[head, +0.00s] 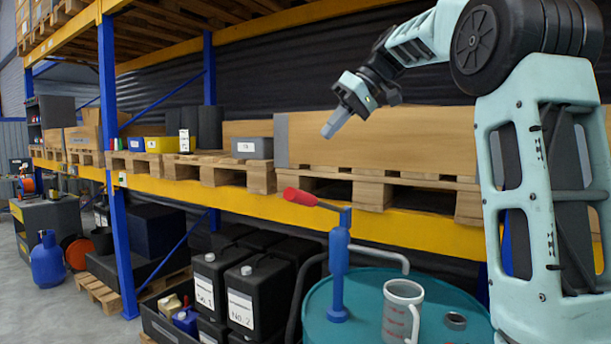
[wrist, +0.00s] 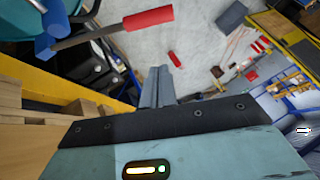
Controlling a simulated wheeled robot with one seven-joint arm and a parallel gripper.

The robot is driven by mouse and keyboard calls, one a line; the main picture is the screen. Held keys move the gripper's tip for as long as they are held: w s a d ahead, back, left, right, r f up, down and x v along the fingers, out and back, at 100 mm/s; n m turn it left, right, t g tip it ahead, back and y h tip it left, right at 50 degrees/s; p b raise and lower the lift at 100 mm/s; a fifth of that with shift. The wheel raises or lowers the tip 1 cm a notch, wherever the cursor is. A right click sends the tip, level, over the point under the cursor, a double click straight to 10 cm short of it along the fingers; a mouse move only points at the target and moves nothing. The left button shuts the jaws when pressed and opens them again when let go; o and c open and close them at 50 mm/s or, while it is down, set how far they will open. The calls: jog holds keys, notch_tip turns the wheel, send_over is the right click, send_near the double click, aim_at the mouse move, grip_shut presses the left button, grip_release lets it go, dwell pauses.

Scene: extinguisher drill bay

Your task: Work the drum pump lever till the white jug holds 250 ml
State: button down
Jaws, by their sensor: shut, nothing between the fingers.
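The blue drum pump (head: 338,275) stands upright on the teal drum (head: 350,318). Its lever ends in a red handle (head: 300,197), which points left and slightly up. The lever and red handle also show in the wrist view (wrist: 148,18). The white jug (head: 402,308) stands on the drum top, right of the pump, with red marks on its side; I cannot tell the level inside. A grey spout pipe (head: 382,251) runs from the pump toward the jug. My gripper (head: 328,131) is shut and empty, above and a little right of the red handle, not touching it.
Behind the drum is a rack with a yellow beam (head: 258,205), wooden pallets (head: 352,188) and a long box (head: 400,140). Black canisters (head: 245,298) stand left of the drum. A blue gas bottle (head: 48,260) stands far left on open floor.

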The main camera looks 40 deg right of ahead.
jog(key=p, duration=0.2)
send_over(306, 193)
jog(key=w+d, duration=0.1)
notch_tip(306, 193, down, 6)
jog(key=shift+d+f, duration=0.1)
jog(key=shift+f, duration=0.1)
jog(key=shift+s+a+f+p, duration=0.15)
jog(key=shift+f+p, duration=0.15)
jog(key=shift+f, duration=0.25)
jog(key=shift+s+a+f+p, duration=0.1)
jog(key=shift+f+p, duration=0.2)
jog(key=shift+f, duration=0.2)
jog(key=shift+s+a+f, duration=0.15)
jog(key=shift+a+f, duration=0.05)
jog(key=shift+f, duration=0.5)
jog(key=shift+s+f+p, duration=0.1)
jog(key=shift+f+p, duration=0.15)
jog(key=shift+p, duration=0.05)
jog(key=shift+a+f, duration=0.1)
jog(key=shift+f, duration=0.05)
